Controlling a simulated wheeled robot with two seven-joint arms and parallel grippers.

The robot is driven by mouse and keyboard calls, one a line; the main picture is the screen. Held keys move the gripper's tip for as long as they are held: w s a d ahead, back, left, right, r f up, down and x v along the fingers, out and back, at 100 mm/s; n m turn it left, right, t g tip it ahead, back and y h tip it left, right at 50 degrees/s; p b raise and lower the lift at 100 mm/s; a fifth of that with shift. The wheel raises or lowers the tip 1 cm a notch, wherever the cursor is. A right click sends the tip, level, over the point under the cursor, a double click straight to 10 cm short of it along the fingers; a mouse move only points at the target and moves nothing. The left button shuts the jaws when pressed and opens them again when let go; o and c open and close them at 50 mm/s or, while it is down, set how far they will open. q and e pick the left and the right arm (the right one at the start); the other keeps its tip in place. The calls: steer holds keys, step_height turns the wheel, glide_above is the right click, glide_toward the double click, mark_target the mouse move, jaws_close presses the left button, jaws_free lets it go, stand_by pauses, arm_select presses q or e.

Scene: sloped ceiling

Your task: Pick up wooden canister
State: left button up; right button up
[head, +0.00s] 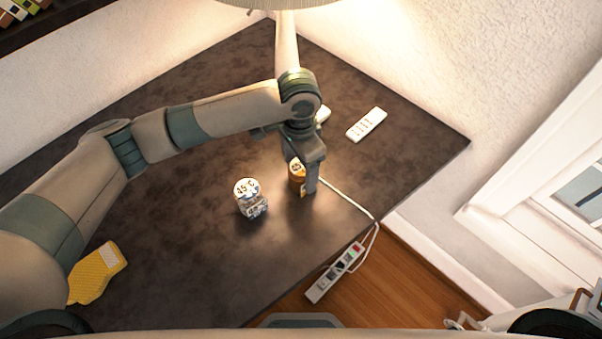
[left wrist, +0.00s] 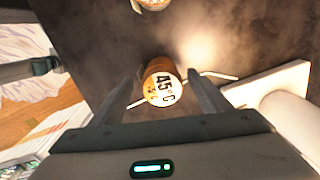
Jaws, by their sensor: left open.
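The wooden canister (head: 296,185) is a small orange-brown cylinder standing upright on the dark table. Its pale round lid reads "45°C" in the left wrist view (left wrist: 164,88). My left gripper (head: 300,172) is above it, pointing down, and partly hides it in the head view. In the left wrist view the left gripper's fingers (left wrist: 163,82) are spread, with the canister between them and dark gaps showing at the sides. I cannot tell how far down the fingers reach beside it. My right gripper is not in view.
A white patterned canister (head: 251,205) stands to the left of the wooden one. A yellow item (head: 96,273) lies near the table's left front edge. A white remote-like block (head: 366,124) lies behind. A white cable runs to a power strip (head: 336,272). A lampshade (head: 290,3) hangs over the back.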

arm_select(q)
step_height(320, 180, down, 3)
steer(key=shift+w+f+p, duration=0.1)
steer(key=shift+w+p, duration=0.05)
steer(key=shift+p, duration=0.45)
steer(key=shift+f, duration=0.7)
steer(key=shift+c, duration=0.4)
steer(key=c, duration=1.1)
steer(key=shift+r, duration=0.1)
steer(key=shift+c, duration=0.2)
